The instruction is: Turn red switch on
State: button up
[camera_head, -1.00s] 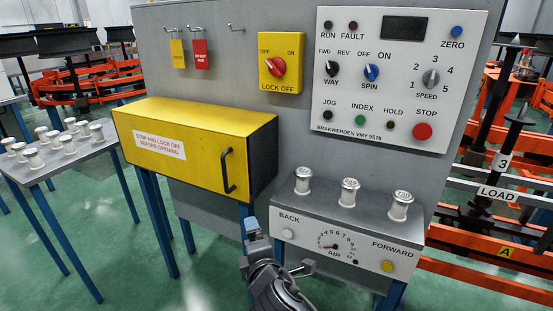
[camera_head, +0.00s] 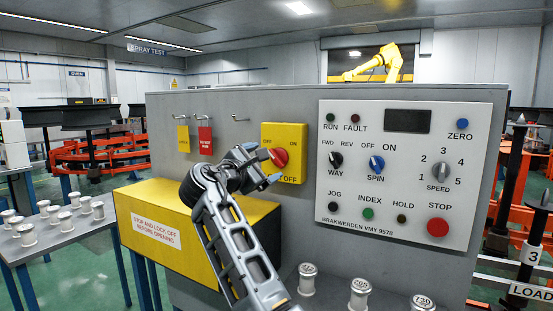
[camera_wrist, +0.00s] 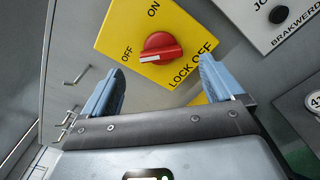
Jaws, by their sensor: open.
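The red switch (camera_head: 280,157) is a round red knob on a yellow LOCK OFF plate (camera_head: 298,137), fixed to the grey panel. In the wrist view the red switch (camera_wrist: 161,47) has a white mark at its left end, towards the word OFF. My gripper (camera_head: 271,167) is open in front of the lower left part of the plate, hiding some of it. In the wrist view my gripper (camera_wrist: 162,66) has its two blue fingers apart, with the switch just beyond and between their tips. I see no contact with the knob.
A yellow box (camera_head: 160,205) juts out below and left of the plate. Yellow and red tags (camera_head: 205,140) hang from hooks on the left. A white control panel (camera_head: 460,195) is to the right. Metal spindles (camera_head: 307,280) stand on the ledge below.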

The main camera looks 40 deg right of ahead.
aim_at(276, 158)
jog(key=x, duration=0.7)
jog(key=shift+f+p, duration=0.1)
jog(key=shift+p, duration=0.25)
jog(key=c, duration=1)
